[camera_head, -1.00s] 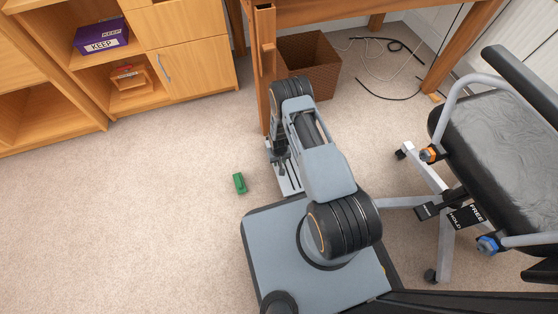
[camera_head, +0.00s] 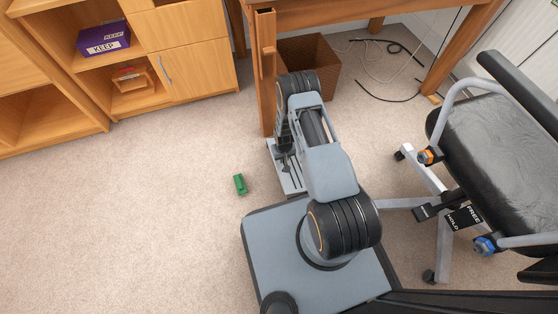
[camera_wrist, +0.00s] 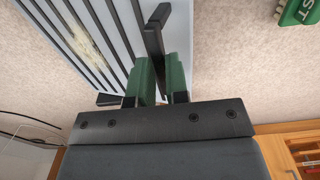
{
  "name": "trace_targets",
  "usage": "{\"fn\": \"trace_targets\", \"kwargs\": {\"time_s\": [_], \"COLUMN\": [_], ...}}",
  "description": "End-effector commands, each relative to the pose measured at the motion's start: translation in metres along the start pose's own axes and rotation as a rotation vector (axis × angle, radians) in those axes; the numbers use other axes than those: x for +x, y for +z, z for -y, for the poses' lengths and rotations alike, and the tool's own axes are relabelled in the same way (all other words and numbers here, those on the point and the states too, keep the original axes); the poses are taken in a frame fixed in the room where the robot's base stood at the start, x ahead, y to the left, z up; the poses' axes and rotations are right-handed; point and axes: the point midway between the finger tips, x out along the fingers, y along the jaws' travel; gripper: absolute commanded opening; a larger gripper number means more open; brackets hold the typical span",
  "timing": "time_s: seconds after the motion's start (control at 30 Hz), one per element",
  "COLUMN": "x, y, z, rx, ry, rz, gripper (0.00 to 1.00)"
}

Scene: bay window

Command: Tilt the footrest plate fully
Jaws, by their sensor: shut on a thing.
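The footrest plate (camera_head: 279,158) lies on the carpet beside the wooden desk leg, partly hidden behind my arm. In the wrist view the plate (camera_wrist: 113,31) is pale with black ribs and a worn, yellowish patch. A black bar (camera_wrist: 155,42) stands out at the plate's edge. My gripper (camera_wrist: 160,78) has green finger pads on both sides of this bar and is shut on it. In the head view my arm hides the gripper's fingertips. I cannot tell the plate's exact tilt.
A green block (camera_head: 240,184) lies on the carpet left of the plate. A brown wicker bin (camera_head: 318,68) and loose cables (camera_head: 383,60) are under the desk. A black chair (camera_head: 490,140) stands close on the right. Carpet at left is clear.

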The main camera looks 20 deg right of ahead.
Motion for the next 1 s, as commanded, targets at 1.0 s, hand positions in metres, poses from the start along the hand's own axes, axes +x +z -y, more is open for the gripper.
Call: {"fn": "trace_targets", "kwargs": {"time_s": [1.0], "x": [-0.028], "y": [-0.001], "z": [-0.01], "rx": [-0.003], "ry": [0.001], "rz": [-0.005], "gripper": [0.38]}}
